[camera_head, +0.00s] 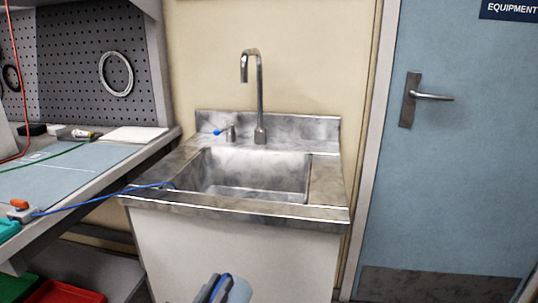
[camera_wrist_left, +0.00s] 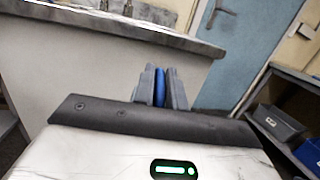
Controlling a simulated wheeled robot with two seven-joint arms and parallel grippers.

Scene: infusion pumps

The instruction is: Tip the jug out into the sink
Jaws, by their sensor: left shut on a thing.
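The metal sink (camera_head: 325,180) stands against the wall in the head view, with its basin open and a tall bent tap (camera_head: 260,95) behind it. Its front edge also shows in the left wrist view (camera_wrist_left: 180,38). My left gripper (camera_head: 217,289) is at the bottom of the head view, in front of the sink cabinet and below the rim. Its fingers are shut on a narrow blue piece (camera_wrist_left: 159,87), which looks like part of the jug. My right gripper is not in view.
A workbench (camera_head: 110,170) stands left of the sink. A blue door (camera_head: 450,180) is at the right.

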